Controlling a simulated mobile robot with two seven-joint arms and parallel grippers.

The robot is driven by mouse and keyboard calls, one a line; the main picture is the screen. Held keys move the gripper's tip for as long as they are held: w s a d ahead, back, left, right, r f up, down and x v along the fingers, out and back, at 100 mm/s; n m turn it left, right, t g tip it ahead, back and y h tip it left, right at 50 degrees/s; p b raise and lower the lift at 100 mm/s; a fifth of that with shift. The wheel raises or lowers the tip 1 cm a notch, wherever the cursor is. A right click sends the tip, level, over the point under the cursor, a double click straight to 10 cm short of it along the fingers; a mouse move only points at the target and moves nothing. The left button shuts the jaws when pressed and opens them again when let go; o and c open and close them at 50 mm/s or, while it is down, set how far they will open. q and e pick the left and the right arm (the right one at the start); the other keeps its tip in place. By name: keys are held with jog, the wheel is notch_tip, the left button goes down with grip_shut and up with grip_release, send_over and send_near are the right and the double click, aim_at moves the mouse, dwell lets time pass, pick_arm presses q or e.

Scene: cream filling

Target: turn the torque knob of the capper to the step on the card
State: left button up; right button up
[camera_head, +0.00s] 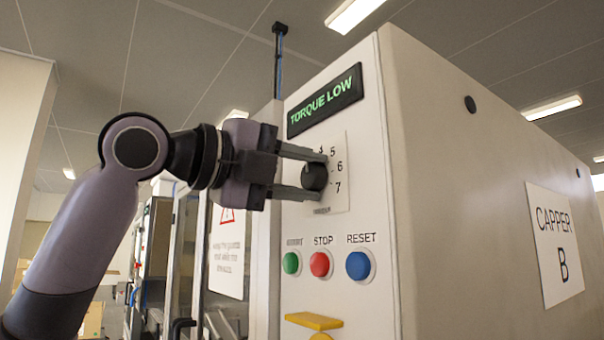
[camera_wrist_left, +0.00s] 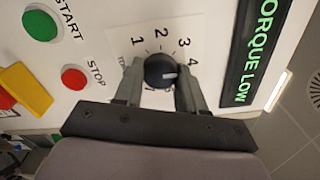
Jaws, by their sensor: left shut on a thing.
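The black torque knob (camera_head: 314,177) sits on a white numbered dial plate (camera_head: 340,195) on the capper's front panel. My left gripper (camera_head: 312,172) is shut on the knob, one finger on each side. In the left wrist view, the knob (camera_wrist_left: 160,71) has a white mark pointing right, near the 4 or a little past it; the exact step is unclear. Numbers 1 to 4 show there, while a finger hides those beyond. The head view shows 5, 6 and 7. The display (camera_head: 325,101) reads TORQUE LOW. No step card is visible. My right gripper is out of view.
Below the dial are the green START button (camera_head: 291,263), the red STOP button (camera_head: 320,264) and the blue RESET button (camera_head: 358,265). A yellow part (camera_head: 314,321) juts out lower down. The side wall carries a CAPPER B sign (camera_head: 556,243).

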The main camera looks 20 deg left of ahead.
pick_arm(q)
jog(key=o, duration=1.1)
jog(key=shift+c, duration=0.2)
jog(key=b+v, duration=0.1)
jog(key=v, duration=0.6)
jog(key=shift+b, duration=0.35)
jog(key=shift+s, duration=0.15)
